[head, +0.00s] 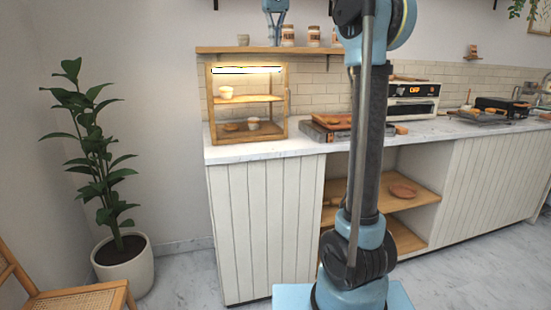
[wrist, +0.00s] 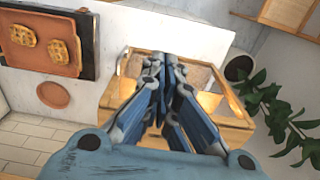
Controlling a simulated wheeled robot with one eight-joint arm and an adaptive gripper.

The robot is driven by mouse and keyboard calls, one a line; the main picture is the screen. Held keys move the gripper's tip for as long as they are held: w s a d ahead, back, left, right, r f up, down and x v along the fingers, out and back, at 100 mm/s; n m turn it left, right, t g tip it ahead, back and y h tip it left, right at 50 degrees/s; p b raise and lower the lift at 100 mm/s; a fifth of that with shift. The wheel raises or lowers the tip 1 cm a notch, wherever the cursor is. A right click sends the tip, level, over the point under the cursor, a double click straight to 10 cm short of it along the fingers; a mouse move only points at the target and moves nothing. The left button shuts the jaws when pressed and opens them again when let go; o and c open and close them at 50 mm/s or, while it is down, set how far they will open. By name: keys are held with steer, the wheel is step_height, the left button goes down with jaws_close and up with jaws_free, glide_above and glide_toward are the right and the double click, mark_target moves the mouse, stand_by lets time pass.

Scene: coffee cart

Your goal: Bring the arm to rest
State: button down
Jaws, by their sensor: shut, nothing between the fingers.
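My gripper (wrist: 167,58) is shut and empty in the wrist view, with its blue and grey fingers drawn together. There it is seen over the top of the wooden display case (wrist: 232,112). In the head view my gripper (head: 275,10) hangs at the top edge, above the wall shelf and the case, partly cut off by the frame. My upright blue and black arm stands in front of the counter in the head view and hides part of it.
The lit display case (head: 208,105) holds cups on the marble counter (head: 240,152). Jars (head: 288,36) stand on the wall shelf (head: 215,50). A tray of cookies (wrist: 52,45) lies beside the case. A toaster oven (head: 413,99) stands further right. A potted plant (head: 125,270) and chair (head: 85,297) stand left.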

steer(key=s+d+f+m+t, duration=0.1)
steer(key=s+d+f, duration=0.5)
steer(key=f, duration=0.5)
steer(key=s+d+f, duration=0.6)
steer(key=s+f, duration=0.1)
steer(key=f, duration=0.4)
steer(key=s+d+f, duration=0.2)
steer(key=s+f, duration=0.3)
steer(key=f, duration=0.5)
steer(key=s+d+f+m, duration=0.1)
steer(key=s+d+f, duration=0.1)
steer(key=s+f, duration=0.4)
steer(key=s+d+f+t, duration=0.1)
steer(key=s+d+f, duration=0.2)
steer(key=f, duration=1.3)
steer(key=s, duration=0.3)
steer(key=shift+s+f+m, duration=0.2)
steer(key=shift+m, duration=0.1)
